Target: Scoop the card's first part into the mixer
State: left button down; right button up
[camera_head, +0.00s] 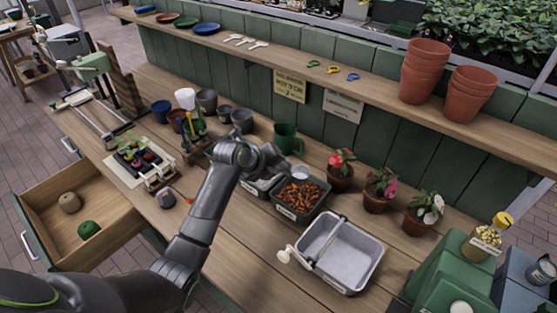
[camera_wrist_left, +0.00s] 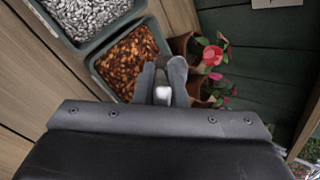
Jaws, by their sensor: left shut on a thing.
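My left gripper (camera_head: 283,171) is above the bins at the back of the bench. In the left wrist view its fingers (camera_wrist_left: 164,82) are shut on a pale handle, seemingly that of a scoop (camera_head: 300,173). The scoop's pale head shows over the far edge of the bin of brown bark chips (camera_head: 299,196); whether it holds anything I cannot tell. A bin of pale grey grains (camera_wrist_left: 88,14) stands beside the bark bin. The mixer, a grey metal tub (camera_head: 366,265) with a crank bar and white knob, stands in front. Cards (camera_head: 290,85) (camera_head: 343,103) hang on the wall; their text is too small to read.
A green mug (camera_head: 286,138) stands behind the bins. Potted flowers (camera_head: 341,168) stand to their right. A green box (camera_head: 448,272) with a jar (camera_head: 481,243) is at the far right. An open drawer (camera_head: 75,215) juts out at left. Bare bench lies left of the mixer.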

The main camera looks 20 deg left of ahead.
pick_arm(q)
jog(key=shift+w+d+f, duration=0.1)
jog(key=shift+w+f, duration=0.05)
jog(key=shift+f, duration=0.1)
jog(key=shift+g+y, duration=0.3)
jog(key=shift+y, duration=0.1)
jog(key=f+b, duration=0.2)
jog(key=f, duration=0.2)
jog(key=f+b, duration=0.3)
jog(key=f, duration=0.1)
jog(key=shift+w+d, duration=0.1)
jog(key=shift+d, duration=0.1)
jog(key=shift+f+b, duration=1)
jog(key=shift+f, duration=0.1)
jog(key=shift+h, duration=0.4)
jog(key=shift+a+r+p, duration=0.15)
jog(key=shift+r+p, duration=1.65)
jog(key=shift+r, duration=0.75)
jog(key=shift+a+r+p, duration=0.1)
jog(key=shift+r+p, duration=1.7)
jog(key=shift+r, duration=0.75)
